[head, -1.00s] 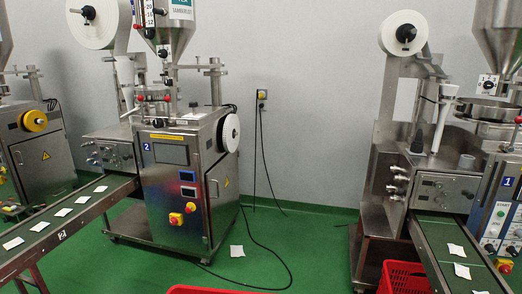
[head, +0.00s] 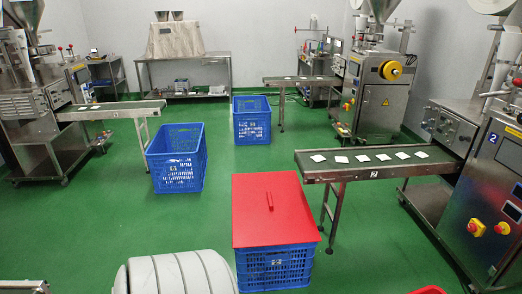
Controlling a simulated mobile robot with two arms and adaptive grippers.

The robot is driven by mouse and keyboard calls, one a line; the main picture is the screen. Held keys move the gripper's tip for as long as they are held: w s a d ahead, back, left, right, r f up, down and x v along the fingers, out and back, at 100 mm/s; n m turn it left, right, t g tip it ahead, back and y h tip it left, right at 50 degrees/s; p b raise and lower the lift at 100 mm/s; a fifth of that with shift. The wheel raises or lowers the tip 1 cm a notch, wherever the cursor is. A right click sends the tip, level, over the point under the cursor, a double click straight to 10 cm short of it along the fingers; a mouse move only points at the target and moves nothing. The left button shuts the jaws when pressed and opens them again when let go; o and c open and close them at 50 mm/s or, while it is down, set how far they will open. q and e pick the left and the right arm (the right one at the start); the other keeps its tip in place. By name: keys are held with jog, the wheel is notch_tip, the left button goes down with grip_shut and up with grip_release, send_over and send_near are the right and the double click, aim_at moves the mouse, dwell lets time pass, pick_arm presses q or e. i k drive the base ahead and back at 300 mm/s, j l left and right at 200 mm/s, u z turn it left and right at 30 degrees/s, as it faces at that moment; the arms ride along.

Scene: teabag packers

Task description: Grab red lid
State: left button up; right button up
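The red lid (head: 275,208) lies flat on top of a blue crate (head: 276,268) on the floor at the lower middle of the head view. It is a flat square sheet that covers the crate's top.
A blue crate (head: 176,180) without a lid stands to the left, and another blue crate (head: 252,138) stands farther back. A conveyor (head: 445,168) with several teabags runs close to the lid's right. Green floor (head: 90,225) is free at left.

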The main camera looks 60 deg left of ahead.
aim_at(272, 208)
jog(key=u, duration=2.55)
jog(key=i+j+u, duration=0.15)
jog(key=i+u, duration=0.15)
jog(key=i, duration=0.15)
jog(key=i+j+u, duration=0.1)
jog(key=i+u, duration=0.2)
jog(key=i, duration=1)
jog(key=i+u, duration=0.1)
jog(key=i, duration=0.8)
jog(key=i+z, duration=0.25)
jog(key=i, duration=0.3)
jog(key=i+z, duration=0.3)
jog(key=i, duration=0.3)
jog(key=i+j+z, duration=0.25)
jog(key=i, duration=0.25)
jog(key=i+z, duration=0.5)
jog(key=i, duration=0.15)
jog(key=i+j+z, duration=0.2)
jog(key=i+z, duration=0.25)
jog(key=i, duration=0.2)
jog(key=z, duration=1.8)
